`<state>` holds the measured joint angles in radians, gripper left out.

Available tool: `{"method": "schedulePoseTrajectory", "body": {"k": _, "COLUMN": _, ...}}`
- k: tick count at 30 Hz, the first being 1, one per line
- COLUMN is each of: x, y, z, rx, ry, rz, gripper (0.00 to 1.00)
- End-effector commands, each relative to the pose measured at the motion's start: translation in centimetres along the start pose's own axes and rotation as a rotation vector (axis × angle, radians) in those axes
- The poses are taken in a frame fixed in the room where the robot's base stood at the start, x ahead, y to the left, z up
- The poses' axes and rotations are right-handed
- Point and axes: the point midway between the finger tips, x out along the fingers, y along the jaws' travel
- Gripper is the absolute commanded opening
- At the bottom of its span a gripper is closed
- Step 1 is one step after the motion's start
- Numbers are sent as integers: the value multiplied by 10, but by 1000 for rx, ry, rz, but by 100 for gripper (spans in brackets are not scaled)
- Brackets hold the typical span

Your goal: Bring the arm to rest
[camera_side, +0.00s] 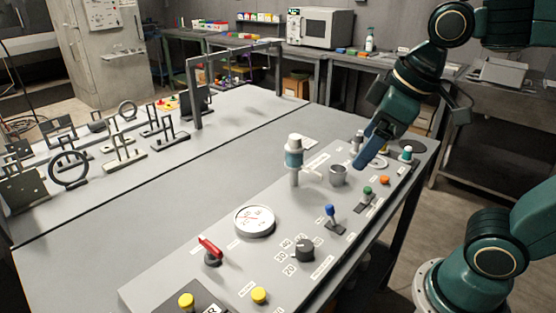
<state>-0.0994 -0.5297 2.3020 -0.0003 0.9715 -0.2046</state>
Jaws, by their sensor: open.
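My gripper (366,156) is at the end of my green arm, in the right half of the side view. Its blue fingers point down and to the left, over the far right part of the grey control panel (190,270). The jaws are open, and I see nothing held between them. A grey cup-like part (338,175) stands on the panel just left of the fingertips. Whether the fingertips touch anything is hard to tell from this angle.
The panel carries a white-topped post (293,160), a gauge (255,221), a red lever (210,249), a blue-tipped switch (330,213), a black knob (305,250) and yellow buttons (259,295). Metal frames (122,150) stand on the table at left. The middle of the table is bare.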

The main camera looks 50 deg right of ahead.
Motion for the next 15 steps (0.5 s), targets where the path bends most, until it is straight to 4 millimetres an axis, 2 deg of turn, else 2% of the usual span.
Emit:
{"method": "schedulePoseTrajectory", "body": {"k": 3, "x": 0, "y": 4, "z": 25, "rx": 113, "ry": 35, "rz": 23, "gripper": 82}}
{"method": "schedulePoseTrajectory", "body": {"k": 7, "x": 2, "y": 5, "z": 45, "rx": 212, "ry": 64, "rz": 40, "gripper": 82}}
{"method": "schedulePoseTrajectory", "body": {"k": 15, "x": 6, "y": 6, "z": 61, "rx": 297, "ry": 90, "rz": 53, "gripper": 82}}
